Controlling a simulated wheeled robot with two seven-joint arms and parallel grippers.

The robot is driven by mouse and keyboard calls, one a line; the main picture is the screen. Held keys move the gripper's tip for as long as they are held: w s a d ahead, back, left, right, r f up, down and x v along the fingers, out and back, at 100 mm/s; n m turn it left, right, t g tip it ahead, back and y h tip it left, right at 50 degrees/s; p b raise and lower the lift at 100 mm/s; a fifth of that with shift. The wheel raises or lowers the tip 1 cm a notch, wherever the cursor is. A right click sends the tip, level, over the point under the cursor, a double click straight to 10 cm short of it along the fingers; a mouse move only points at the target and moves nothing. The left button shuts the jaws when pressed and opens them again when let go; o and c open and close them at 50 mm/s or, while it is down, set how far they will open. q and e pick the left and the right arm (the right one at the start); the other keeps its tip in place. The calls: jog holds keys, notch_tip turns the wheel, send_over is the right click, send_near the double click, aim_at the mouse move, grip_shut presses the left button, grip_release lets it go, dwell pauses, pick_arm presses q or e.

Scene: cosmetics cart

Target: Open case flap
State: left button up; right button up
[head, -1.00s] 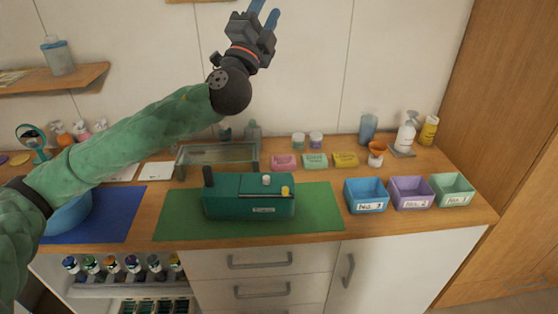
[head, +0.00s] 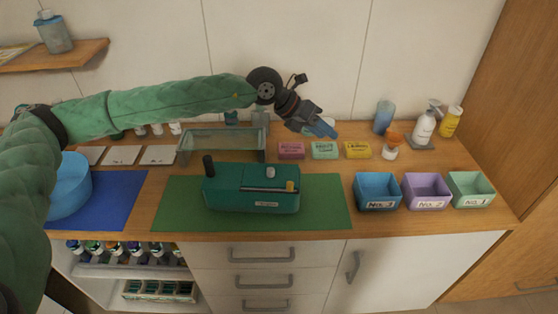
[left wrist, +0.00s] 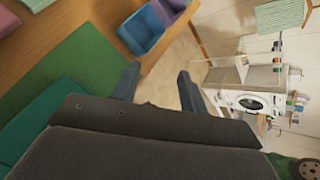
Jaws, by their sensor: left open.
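A dark teal case (head: 230,196) sits on the green mat (head: 325,205) in the middle of the counter. It has a black upright post at its left, a pale knob and a yellow knob on top, and a label on its front. Its top looks closed. My left gripper (head: 322,128) is open and empty, in the air behind and to the right of the case, apart from it. In the left wrist view the open fingers (left wrist: 158,80) have nothing between them, and part of the case (left wrist: 40,122) shows at the left. My right gripper is not in view.
Blue (head: 377,205), purple (head: 427,204) and green (head: 471,203) bins stand right of the mat. Pink, mint and yellow boxes (head: 357,150) and a glass-like stand (head: 205,160) lie behind. A blue bowl (head: 70,188) is at left. Drawers are below.

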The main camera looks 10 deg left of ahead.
pick_arm(q)
jog(key=w+a+f+g+y, duration=0.1)
jog(key=a+f+y, duration=0.4)
jog(key=a+f, duration=0.15)
jog(key=n+g+y, duration=0.1)
jog(key=n+y, duration=0.1)
jog(key=y, duration=0.3)
send_over(270, 169)
jog(key=shift+f, duration=0.2)
jog(key=shift+f+p, duration=0.3)
jog(key=shift+f, duration=0.05)
notch_tip(270, 169, down, 7)
jog(key=p, duration=0.3)
jog(key=shift+p, duration=0.3)
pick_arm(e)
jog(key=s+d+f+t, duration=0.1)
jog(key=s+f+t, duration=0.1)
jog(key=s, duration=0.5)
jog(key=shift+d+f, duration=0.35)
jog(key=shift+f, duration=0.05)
pick_arm(q)
grip_shut()
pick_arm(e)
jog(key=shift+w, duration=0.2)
